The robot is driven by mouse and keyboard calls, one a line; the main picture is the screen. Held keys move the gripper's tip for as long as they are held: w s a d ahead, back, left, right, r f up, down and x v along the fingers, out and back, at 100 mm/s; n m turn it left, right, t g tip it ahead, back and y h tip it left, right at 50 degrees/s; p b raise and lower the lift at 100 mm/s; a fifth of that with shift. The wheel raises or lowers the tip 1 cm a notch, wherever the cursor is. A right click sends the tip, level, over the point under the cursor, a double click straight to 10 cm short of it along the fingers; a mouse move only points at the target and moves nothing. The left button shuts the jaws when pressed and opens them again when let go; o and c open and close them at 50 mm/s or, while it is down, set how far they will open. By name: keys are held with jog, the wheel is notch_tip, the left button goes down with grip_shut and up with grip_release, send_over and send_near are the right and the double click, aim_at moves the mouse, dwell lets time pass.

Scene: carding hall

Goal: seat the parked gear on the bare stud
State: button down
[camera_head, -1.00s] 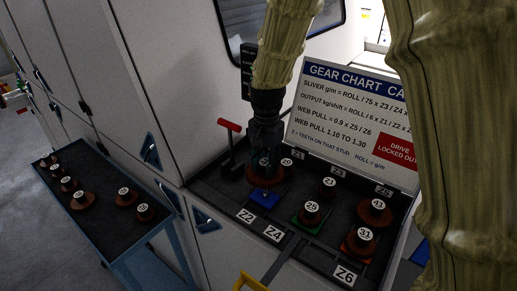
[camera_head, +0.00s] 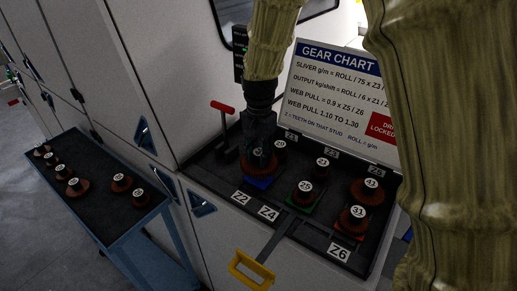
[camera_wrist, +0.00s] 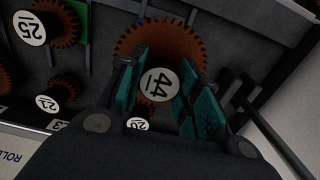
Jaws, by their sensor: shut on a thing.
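My gripper (camera_head: 259,147) is shut on the hub of the brown gear marked 44 (camera_head: 262,168). In the wrist view the teal fingers (camera_wrist: 160,88) stand on either side of the round 44 label, and the toothed gear (camera_wrist: 185,40) spreads beyond them. The gear is over the blue plate (camera_head: 257,184) near the Z2 label; only the plate's front part shows. The bare stud is hidden under the gear. I cannot tell whether the gear rests on the plate or hangs just above it.
Gear 20 (camera_head: 280,146) sits close behind the held gear. Gears 25 (camera_head: 305,190), 21 (camera_head: 321,166), 41 (camera_head: 370,188) and 31 (camera_head: 353,217) stand to the right. A red-handled lever (camera_head: 221,108) rises at left. A trolley (camera_head: 110,208) carries several gears.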

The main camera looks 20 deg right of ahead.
jog(key=shift+s+f, duration=0.35)
jog(key=shift+s, duration=0.5)
jog(key=shift+f+b, duration=0.35)
jog(key=shift+w+f, duration=0.4)
jog(key=shift+f, duration=0.2)
jog(key=shift+w+f, duration=0.4)
jog(key=shift+f, duration=0.2)
jog(key=shift+s+r, duration=0.15)
jog(key=shift+s, duration=0.3)
jog(key=shift+w, duration=0.1)
jog(key=c, duration=1.4)
grip_release()
jog(key=shift+w+f, duration=0.15)
jog(key=shift+f, duration=0.05)
jog(key=o, duration=0.5)
jog(key=shift+r, duration=0.1)
jog(key=shift+c, duration=0.2)
jog(key=shift+s, duration=0.2)
jog(key=shift+w+r, duration=0.1)
